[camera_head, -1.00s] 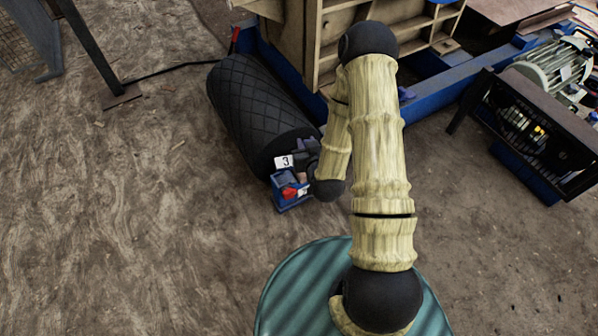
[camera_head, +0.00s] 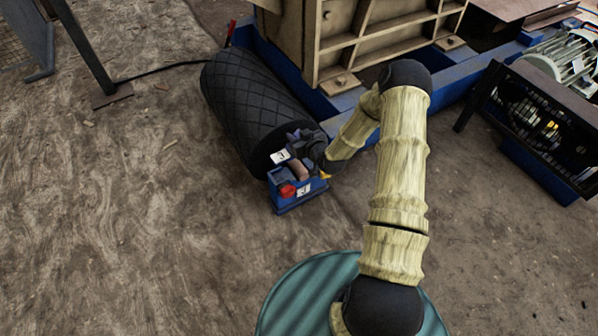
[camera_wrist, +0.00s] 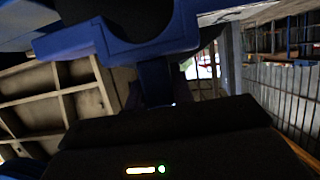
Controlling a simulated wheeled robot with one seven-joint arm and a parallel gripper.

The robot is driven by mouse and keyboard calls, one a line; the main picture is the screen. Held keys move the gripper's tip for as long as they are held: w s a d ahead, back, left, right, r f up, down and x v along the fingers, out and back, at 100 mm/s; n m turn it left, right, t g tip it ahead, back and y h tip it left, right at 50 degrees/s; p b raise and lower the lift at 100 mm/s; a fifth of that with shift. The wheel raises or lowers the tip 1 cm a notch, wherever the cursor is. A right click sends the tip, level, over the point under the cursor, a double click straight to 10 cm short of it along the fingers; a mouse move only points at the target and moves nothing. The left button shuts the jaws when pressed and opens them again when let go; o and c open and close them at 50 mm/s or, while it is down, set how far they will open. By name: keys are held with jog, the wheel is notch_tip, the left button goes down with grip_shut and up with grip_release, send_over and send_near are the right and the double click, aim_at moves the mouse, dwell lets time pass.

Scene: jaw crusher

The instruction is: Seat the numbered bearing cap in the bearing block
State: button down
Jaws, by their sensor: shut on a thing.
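The bearing block (camera_head: 300,203) is a small blue housing at the near end of a black roller, with a white label and a red part on its front. A brownish round part shows in its top. My gripper (camera_head: 300,146) is directly above it, shut on the bearing cap, whose white number plate (camera_head: 280,156) faces up and left, tilted. The cap's body is mostly hidden by my gripper. In the wrist view a blue part with a half-round hollow (camera_wrist: 150,48) fills the top, close ahead of my gripper (camera_wrist: 160,95). I cannot tell whether cap and block touch.
The black ribbed roller (camera_head: 245,100) lies just behind the block. The tan crusher body (camera_head: 345,40) on its blue frame (camera_head: 345,97) stands behind my arm. A motor (camera_head: 565,62) and a dark guarded unit (camera_head: 540,125) are at right.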

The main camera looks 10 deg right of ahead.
jog(key=shift+f+b, duration=1.35)
jog(key=shift+f, duration=1.05)
jog(key=shift+f+b, duration=1.5)
jog(key=shift+f, duration=1)
jog(key=shift+f, duration=0.1)
jog(key=c, duration=1.2)
grip_release()
